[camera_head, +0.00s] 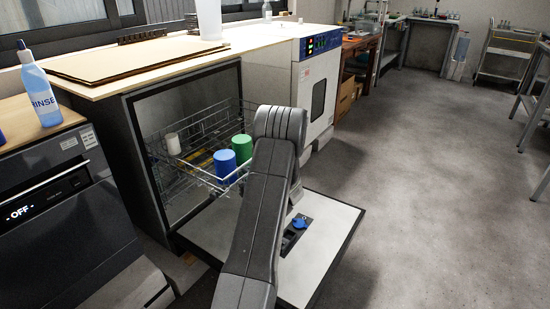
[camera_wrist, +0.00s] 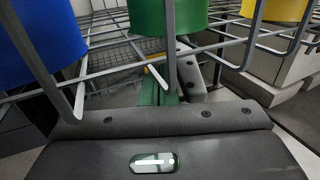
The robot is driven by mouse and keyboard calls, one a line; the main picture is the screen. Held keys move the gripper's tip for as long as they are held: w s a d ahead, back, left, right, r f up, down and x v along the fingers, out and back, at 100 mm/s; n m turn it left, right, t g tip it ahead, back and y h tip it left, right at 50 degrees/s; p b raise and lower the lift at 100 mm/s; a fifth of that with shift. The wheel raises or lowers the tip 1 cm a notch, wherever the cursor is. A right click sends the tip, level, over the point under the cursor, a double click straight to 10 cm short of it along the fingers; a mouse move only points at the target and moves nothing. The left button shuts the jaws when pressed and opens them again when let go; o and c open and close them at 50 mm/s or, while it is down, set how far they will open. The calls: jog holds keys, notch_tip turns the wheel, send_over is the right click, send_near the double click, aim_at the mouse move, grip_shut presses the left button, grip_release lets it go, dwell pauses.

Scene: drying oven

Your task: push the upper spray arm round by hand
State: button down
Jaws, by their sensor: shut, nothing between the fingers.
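The dishwasher (camera_head: 150,150) stands open with its wire upper rack (camera_head: 205,128) pulled partly out. A narrow yellow strip (camera_head: 190,158) shows through the rack wires and also in the wrist view (camera_wrist: 153,58); it may be part of the upper spray arm, but most of it is hidden. My gripper (camera_wrist: 180,75) is shut and empty, with its body below the rack wires in the wrist view. In the head view my arm hides it. I cannot tell whether it touches the strip.
A blue cup (camera_head: 225,163), a green cup (camera_head: 242,148) and a white cup (camera_head: 172,144) stand in the rack. The lowered door (camera_head: 335,225) lies below my arm. A rinse bottle (camera_head: 39,90) stands at left. Open floor lies to the right.

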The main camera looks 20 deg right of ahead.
dwell(0.3)
jog(key=shift+w+d+b, duration=0.15)
jog(key=shift+w+d, duration=0.1)
jog(key=shift+d, duration=0.55)
jog(key=shift+w+d+b, duration=0.1)
jog(key=shift+w+d, duration=0.1)
jog(key=shift+d, duration=0.55)
jog(key=shift+w+d+b, duration=0.15)
jog(key=shift+w+d, duration=0.1)
jog(key=shift+d, duration=0.55)
jog(key=shift+w+d+b, duration=0.15)
jog(key=shift+w+d, duration=0.3)
jog(key=shift+d, duration=0.25)
jog(key=shift+w+d+b, duration=0.15)
jog(key=shift+w+d, duration=0.25)
jog(key=shift+d, duration=0.25)
jog(key=shift+w+d+b, duration=0.15)
jog(key=shift+w+d, duration=0.3)
jog(key=shift+d, duration=0.25)
jog(key=shift+w+d+b, duration=0.3)
jog(key=shift+w+d, duration=0.45)
jog(key=shift+w, duration=0.2)
jog(key=shift+w+d+b, duration=0.25)
jog(key=shift+w+d, duration=0.5)
jog(key=shift+w, duration=0.2)
